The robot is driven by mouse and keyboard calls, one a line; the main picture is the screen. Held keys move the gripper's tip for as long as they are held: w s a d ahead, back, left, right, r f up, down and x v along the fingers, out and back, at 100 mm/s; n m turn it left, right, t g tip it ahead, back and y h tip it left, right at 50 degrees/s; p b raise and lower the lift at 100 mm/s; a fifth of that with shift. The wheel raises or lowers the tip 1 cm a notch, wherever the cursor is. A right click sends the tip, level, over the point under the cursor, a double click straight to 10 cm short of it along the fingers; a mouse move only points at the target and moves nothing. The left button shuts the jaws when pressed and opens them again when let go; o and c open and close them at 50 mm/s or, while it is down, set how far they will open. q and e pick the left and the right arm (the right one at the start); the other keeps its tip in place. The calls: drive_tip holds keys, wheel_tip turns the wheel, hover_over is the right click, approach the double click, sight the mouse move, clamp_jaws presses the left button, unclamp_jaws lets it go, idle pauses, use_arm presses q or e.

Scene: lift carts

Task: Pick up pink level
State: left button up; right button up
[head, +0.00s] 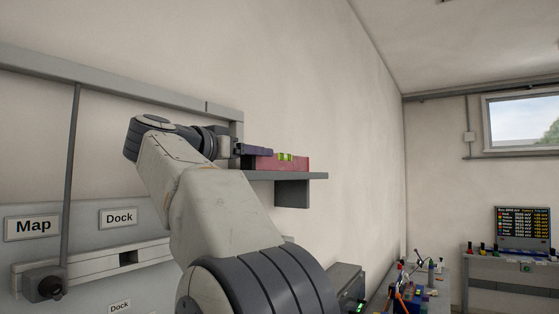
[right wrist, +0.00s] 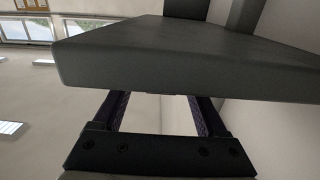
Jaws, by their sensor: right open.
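The pink level (head: 294,164), with a yellow-green vial on top, lies on a grey wall shelf (head: 316,176) in the head view. My right gripper (head: 262,150) reaches in from the left at the level's height. Its dark purple finger overlaps the level's left end in the picture; I cannot tell whether they touch. In the right wrist view my right gripper (right wrist: 157,100) is open, its two fingers apart, and the shelf (right wrist: 175,55) hides the fingertips. The level does not show there. My left gripper is out of view.
The shelf's bracket (head: 292,192) hangs below it against the pale wall. A panel with Map (head: 33,226) and Dock (head: 119,217) signs is at left. A cluttered bench (head: 425,285) and a screen (head: 523,228) stand at right. Air above the shelf is clear.

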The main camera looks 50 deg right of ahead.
sight(280, 162)
drive_tip(key=d, duration=0.1)
drive_tip(key=d+p, duration=0.2)
drive_tip(key=d, duration=0.1)
drive_tip(key=shift+w+r, duration=0.2)
drive_tip(key=shift+r, duration=0.05)
drive_tip(key=shift+w+d+f, duration=0.1)
drive_tip(key=shift+d, duration=0.35)
clamp_jaws()
